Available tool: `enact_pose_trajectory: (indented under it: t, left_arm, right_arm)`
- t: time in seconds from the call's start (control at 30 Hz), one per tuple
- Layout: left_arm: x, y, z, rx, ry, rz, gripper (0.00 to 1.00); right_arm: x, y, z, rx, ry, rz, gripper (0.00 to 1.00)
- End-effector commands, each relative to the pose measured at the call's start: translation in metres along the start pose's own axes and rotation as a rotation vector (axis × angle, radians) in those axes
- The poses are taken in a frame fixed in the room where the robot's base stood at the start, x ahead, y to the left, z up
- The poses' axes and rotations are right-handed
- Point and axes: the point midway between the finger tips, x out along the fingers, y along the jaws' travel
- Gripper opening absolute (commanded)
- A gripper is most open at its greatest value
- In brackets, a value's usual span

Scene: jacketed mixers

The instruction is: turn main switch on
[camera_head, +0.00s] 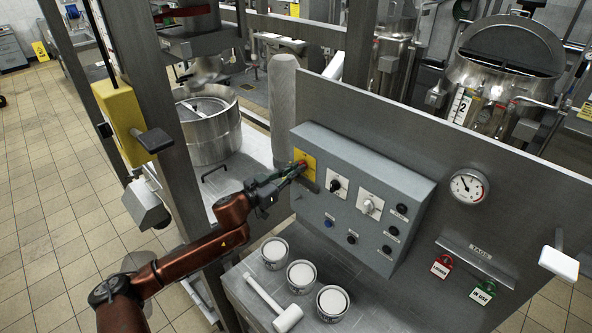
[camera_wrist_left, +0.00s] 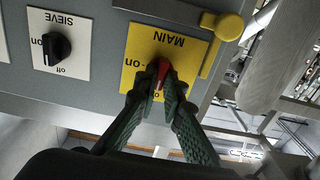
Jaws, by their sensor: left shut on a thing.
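The main switch is a red knob (camera_wrist_left: 162,78) on a yellow plate (camera_wrist_left: 140,52) marked MAIN, with "on" and "off" labels; the plate appears upside down in the left wrist view. In the head view the yellow plate (camera_head: 304,160) is at the left end of the grey control box (camera_head: 345,215). My left gripper (camera_wrist_left: 158,85) is shut on the red knob, a finger on each side, partly hiding the "off" label. In the head view my left gripper (camera_head: 297,170) reaches the plate from the left. My right gripper is not in view.
A black SIEVE knob (camera_wrist_left: 56,48) sits beside the main plate. A yellow handle (camera_wrist_left: 229,27) stands close by the plate. Below the box are three white-filled cups (camera_head: 301,273) and a white mallet (camera_head: 287,317). A gauge (camera_head: 468,187) and tags hang to the right.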

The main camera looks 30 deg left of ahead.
Motion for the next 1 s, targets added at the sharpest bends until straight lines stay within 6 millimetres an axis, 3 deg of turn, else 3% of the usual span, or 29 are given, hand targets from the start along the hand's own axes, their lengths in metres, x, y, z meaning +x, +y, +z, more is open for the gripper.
enact_pose_trajectory:
  t: [0.37, 1.0]
  left_arm:
    - [0.0, 0.0, -0.001, 0.208, -0.001, -0.001, 0.0]
    - [0.0, 0.002, 0.001, 0.815, -0.002, -0.001, 0.0]
  right_arm:
    - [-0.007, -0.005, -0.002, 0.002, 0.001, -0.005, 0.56]
    - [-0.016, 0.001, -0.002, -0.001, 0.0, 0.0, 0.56]
